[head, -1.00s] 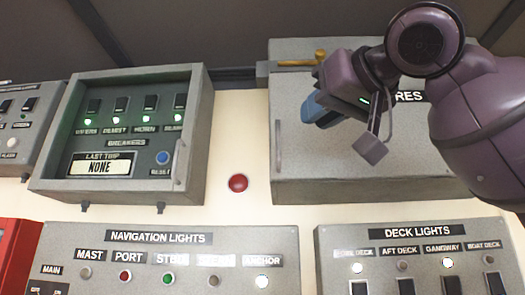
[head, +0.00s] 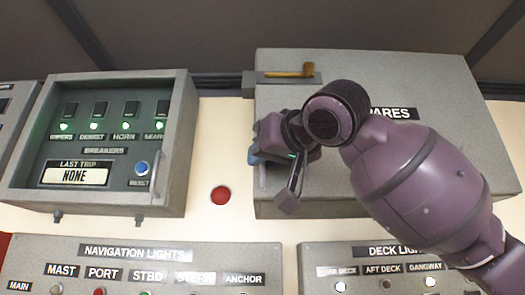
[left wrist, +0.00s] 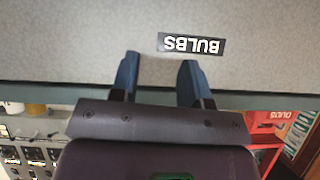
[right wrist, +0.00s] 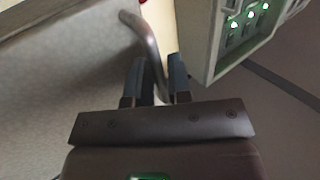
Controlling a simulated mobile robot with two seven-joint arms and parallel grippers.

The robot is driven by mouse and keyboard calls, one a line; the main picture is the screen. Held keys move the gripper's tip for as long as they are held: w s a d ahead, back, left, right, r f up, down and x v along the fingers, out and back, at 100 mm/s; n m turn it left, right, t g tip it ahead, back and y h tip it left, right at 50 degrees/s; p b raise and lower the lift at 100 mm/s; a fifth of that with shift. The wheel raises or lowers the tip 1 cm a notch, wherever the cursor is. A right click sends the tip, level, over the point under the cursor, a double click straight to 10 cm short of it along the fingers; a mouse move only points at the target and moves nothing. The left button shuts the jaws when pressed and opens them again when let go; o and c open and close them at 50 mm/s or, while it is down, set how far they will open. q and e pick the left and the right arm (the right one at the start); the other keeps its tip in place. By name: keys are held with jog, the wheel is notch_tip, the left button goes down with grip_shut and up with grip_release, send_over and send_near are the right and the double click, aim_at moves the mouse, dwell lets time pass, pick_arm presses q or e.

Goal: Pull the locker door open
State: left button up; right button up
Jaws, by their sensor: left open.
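The grey locker (head: 400,90), with a partly covered label ending in "ARES", hangs on the wall at the right in the head view. Its door looks closed. The upright bar handle at the door's left edge is mostly hidden behind my right gripper (head: 270,165) in the head view. In the right wrist view the curved metal handle (right wrist: 145,35) runs down between the fingers of my right gripper (right wrist: 160,80), which are close together on it. My left gripper (left wrist: 160,80) is open and empty, in front of a grey panel labelled BULBS (left wrist: 190,44).
A yellow lever (head: 290,70) sits at the locker's upper left. A breaker box (head: 110,140) with a handle is to the left, and a red button (head: 220,195) is between them. Navigation light (head: 140,265) and deck light panels (head: 385,255) lie below.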

jog(key=shift+w+a, duration=0.1)
grip_shut()
